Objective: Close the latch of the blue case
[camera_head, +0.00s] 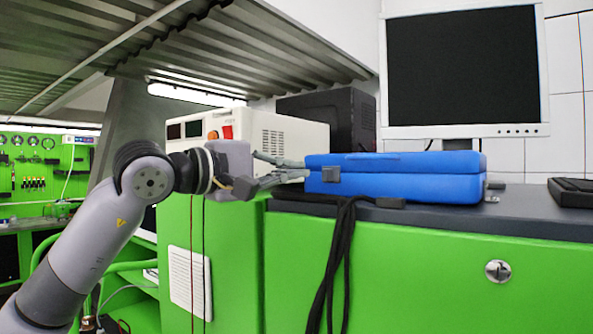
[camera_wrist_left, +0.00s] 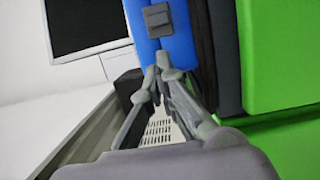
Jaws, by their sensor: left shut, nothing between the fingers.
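The blue case (camera_head: 420,185) lies flat on the dark worktop, its lid resting down on the lower half. A dark grey latch (camera_head: 330,174) sits at the seam near its left end. In the left wrist view the latch (camera_wrist_left: 158,19) shows on the blue case (camera_wrist_left: 177,45) beyond the fingertips; I cannot tell whether it is fastened. My left gripper (camera_head: 306,169) is at the case's left end, close to the latch. Its fingertips (camera_wrist_left: 157,72) meet, shut and empty, at or just short of the case edge; contact is unclear. My right gripper is not in view.
A monitor (camera_head: 465,75) stands behind the case, with a black box (camera_head: 345,115) and a white instrument (camera_head: 285,137) to its left. Black cables (camera_head: 335,260) hang over the green cabinet front (camera_head: 430,275). A black device (camera_head: 572,192) lies at the right.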

